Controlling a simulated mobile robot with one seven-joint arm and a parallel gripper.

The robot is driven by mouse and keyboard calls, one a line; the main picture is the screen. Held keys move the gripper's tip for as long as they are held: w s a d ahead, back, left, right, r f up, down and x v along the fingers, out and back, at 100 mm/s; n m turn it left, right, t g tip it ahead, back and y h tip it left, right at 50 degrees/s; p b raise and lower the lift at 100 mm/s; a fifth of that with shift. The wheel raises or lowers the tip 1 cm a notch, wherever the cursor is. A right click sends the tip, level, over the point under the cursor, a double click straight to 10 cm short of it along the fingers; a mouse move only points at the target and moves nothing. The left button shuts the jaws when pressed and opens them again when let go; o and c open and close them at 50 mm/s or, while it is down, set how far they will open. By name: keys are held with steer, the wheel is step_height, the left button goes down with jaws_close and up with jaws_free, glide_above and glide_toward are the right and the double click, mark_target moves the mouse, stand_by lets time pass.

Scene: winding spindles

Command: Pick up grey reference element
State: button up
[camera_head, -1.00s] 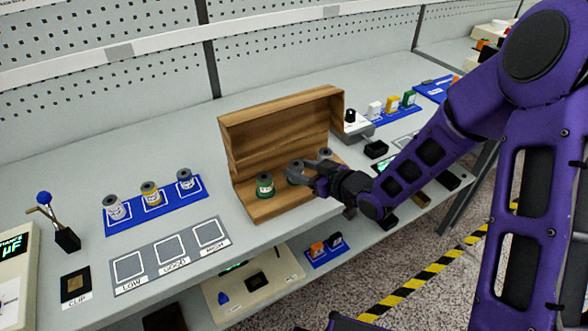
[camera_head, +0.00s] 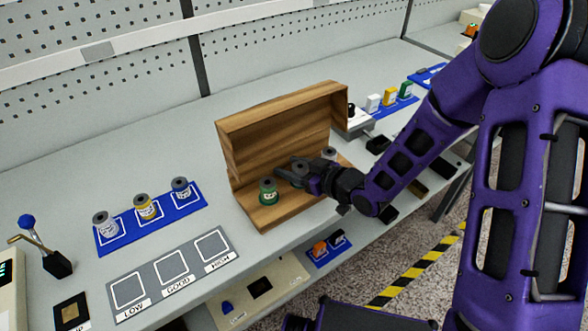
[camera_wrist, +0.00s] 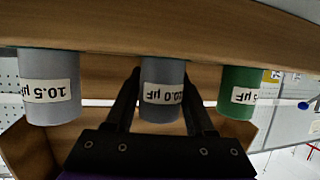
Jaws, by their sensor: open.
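Three labelled cylinders stand in a row in an open wooden box (camera_head: 262,130). In the wrist view, which is upside down, a light grey cylinder marked 10.5 µF (camera_wrist: 50,75) is at the left. A darker grey one (camera_wrist: 162,75), its label partly readable as "2.0 µF", is in the middle. A green one (camera_wrist: 240,80) is at the right. My gripper (camera_wrist: 160,100) is open, with one finger on each side of the middle grey cylinder. Contact cannot be told. In the head view my gripper (camera_head: 293,170) largely hides that cylinder; the green one (camera_head: 268,193) shows left of it.
A blue mat (camera_head: 113,244) with three cylinders lies at the left, behind a grey board (camera_head: 192,262) marked LOW, GOOD and HIGH. The box's raised back (camera_head: 290,115) stands close behind my gripper. A small joystick-like device (camera_head: 58,264) is at far left.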

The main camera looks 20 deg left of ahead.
jaws_close()
stand_by(0.3)
steer(key=shift+r, duration=0.3)
